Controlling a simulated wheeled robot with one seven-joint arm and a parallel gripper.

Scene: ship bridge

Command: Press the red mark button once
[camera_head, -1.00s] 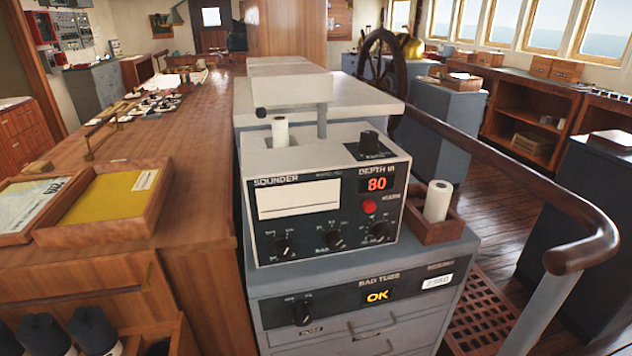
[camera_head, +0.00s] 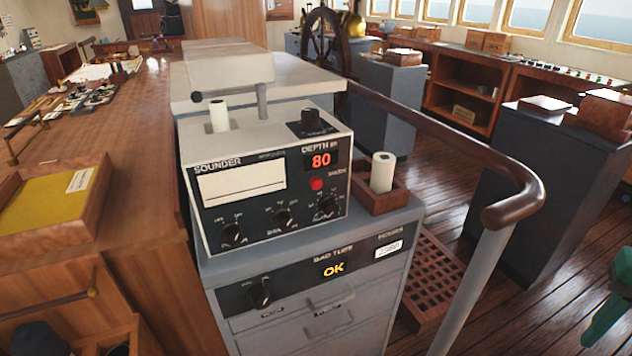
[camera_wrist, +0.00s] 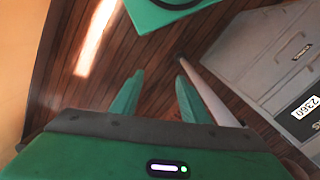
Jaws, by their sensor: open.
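The red mark button (camera_head: 316,183) is a small round red knob on the dark front panel of the sounder (camera_head: 262,175). It sits just below the red depth display (camera_head: 321,160), which reads 80. In the wrist view my gripper (camera_wrist: 158,85) shows two green fingers spread apart with nothing between them. It hangs over the wooden floor beside the grey cabinet (camera_wrist: 275,60), well away from the button. The button is not in the wrist view.
A wooden handrail (camera_head: 450,130) on a grey post curves along the right of the sounder cabinet. A paper roll (camera_head: 382,172) stands in a small wooden box (camera_head: 368,197) right of the sounder. A wooden chart table (camera_head: 110,150) lies to the left. Planked floor is open at right.

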